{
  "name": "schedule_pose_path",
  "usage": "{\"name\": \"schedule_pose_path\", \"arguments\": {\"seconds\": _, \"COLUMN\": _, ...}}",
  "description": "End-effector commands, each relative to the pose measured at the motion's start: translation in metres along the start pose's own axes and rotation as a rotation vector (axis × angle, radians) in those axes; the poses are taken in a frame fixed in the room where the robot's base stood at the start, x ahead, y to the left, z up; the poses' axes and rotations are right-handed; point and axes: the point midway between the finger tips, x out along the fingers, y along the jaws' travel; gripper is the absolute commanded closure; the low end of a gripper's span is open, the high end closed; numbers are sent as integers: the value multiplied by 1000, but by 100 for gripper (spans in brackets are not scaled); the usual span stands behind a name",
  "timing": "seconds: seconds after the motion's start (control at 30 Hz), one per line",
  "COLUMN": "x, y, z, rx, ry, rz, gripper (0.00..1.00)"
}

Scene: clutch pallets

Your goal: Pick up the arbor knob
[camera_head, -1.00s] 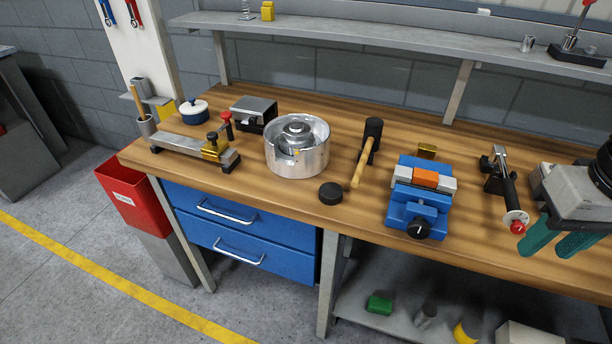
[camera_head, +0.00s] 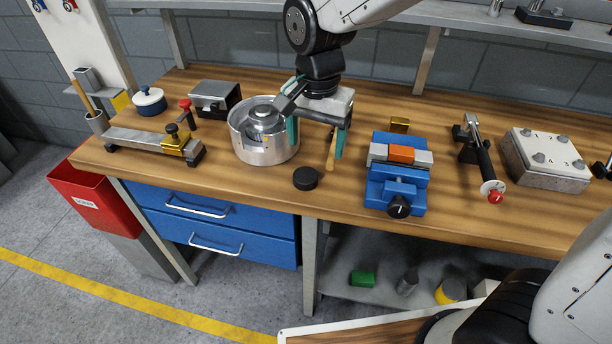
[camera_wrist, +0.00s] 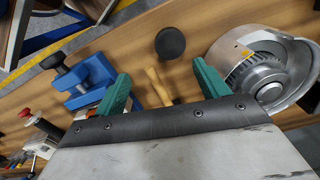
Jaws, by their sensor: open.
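A black round disc (camera_head: 305,178), which I take to be the arbor knob, lies loose on the bench near its front edge, in front of the metal drum. It shows at the top of the wrist view (camera_wrist: 170,43), beyond the fingertips. My gripper (camera_head: 316,145) is open, with two teal fingers, and hangs over the bench behind the disc. In the wrist view my gripper (camera_wrist: 161,78) has the disc outside its jaws. The mallet's wooden handle (camera_head: 331,153) shows below and between the fingers; its head is hidden.
The silver drum (camera_head: 265,150) stands close to the left of my gripper. A blue vise (camera_head: 396,188) stands to the right. A clamp fixture (camera_head: 150,143) lies at the left, and a toggle clamp (camera_head: 480,160) at the right. Bare wood surrounds the disc.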

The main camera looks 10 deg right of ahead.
Motion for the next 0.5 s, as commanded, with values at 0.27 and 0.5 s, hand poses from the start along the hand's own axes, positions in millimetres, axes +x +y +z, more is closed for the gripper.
{"name": "schedule_pose_path", "arguments": {"seconds": 0.27, "x": 28, "y": -15, "z": 2, "rx": 34, "ry": -5, "rz": 8, "gripper": 27}}
{"name": "schedule_pose_path", "arguments": {"seconds": 0.5, "x": 58, "y": -18, "z": 3, "rx": 34, "ry": -5, "rz": 8, "gripper": 27}}
